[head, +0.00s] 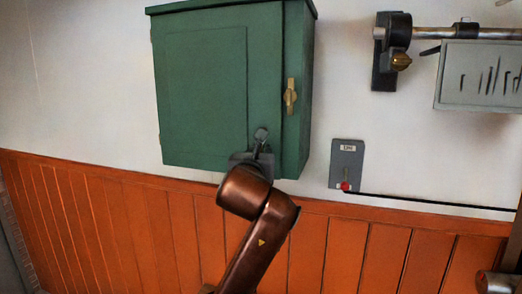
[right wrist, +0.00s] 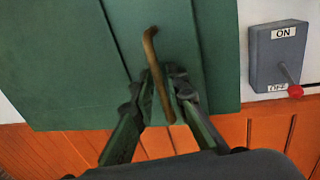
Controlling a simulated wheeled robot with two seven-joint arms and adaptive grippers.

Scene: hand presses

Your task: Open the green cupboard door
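The green cupboard (head: 200,90) hangs on the white wall in the head view, and its door looks shut. My right gripper (head: 262,138) is in front of the cupboard's lower part, below and left of the handle in that view. In the right wrist view the fingers of my right gripper (right wrist: 160,78) are apart, and the long bent brass handle (right wrist: 152,52) shows between them. I see no grip on it; whether a finger touches it is unclear. My left gripper is not in view.
A grey switch box (head: 347,163) with a red-tipped lever is on the wall right of the cupboard; it also shows in the right wrist view (right wrist: 277,50). A metal rod assembly (head: 392,50) and a grey panel (head: 478,75) are at upper right. Orange wainscot (head: 130,220) runs below.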

